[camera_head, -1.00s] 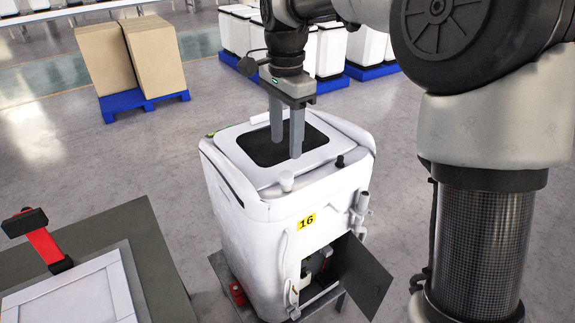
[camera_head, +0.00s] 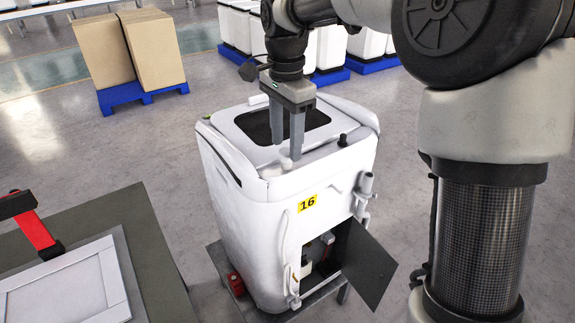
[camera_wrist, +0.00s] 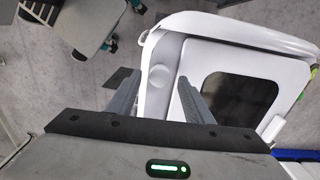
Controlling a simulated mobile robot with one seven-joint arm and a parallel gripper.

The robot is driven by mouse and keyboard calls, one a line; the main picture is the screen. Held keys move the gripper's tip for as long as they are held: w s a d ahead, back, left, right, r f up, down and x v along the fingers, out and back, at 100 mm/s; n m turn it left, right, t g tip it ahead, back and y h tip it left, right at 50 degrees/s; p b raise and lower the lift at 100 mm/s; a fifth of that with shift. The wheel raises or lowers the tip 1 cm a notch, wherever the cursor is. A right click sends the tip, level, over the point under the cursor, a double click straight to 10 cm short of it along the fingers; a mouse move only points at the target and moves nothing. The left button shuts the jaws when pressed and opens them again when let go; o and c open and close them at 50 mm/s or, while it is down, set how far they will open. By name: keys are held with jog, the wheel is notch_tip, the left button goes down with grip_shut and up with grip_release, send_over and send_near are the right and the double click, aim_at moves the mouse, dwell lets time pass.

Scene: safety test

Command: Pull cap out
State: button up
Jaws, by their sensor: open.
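A white cap (camera_head: 286,164) sits on the front top edge of a white machine (camera_head: 240,240) marked with a yellow "16" label. My gripper (camera_head: 287,150) points down over this edge, its two grey fingers apart and empty. In the head view the fingertips are close to the cap and partly cover it; I cannot tell whether they touch it. In the wrist view the round white cap (camera_wrist: 160,76) shows between the open fingers of my gripper (camera_wrist: 157,84).
A black knob (camera_head: 342,140) stands on the top to the right of the cap. A dark door (camera_head: 368,265) hangs open at the machine's lower front. A table (camera_head: 150,250) with a framed panel is at the left. Boxes (camera_head: 152,48) stand on a blue pallet behind.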

aim_at(287, 151)
jog(key=shift+f, duration=0.8)
dwell(0.8)
jog(key=shift+c, duration=0.4)
grip_shut()
jog(key=shift+r, duration=0.15)
jog(key=shift+r+p, duration=2.8)
jog(key=shift+r, duration=0.1)
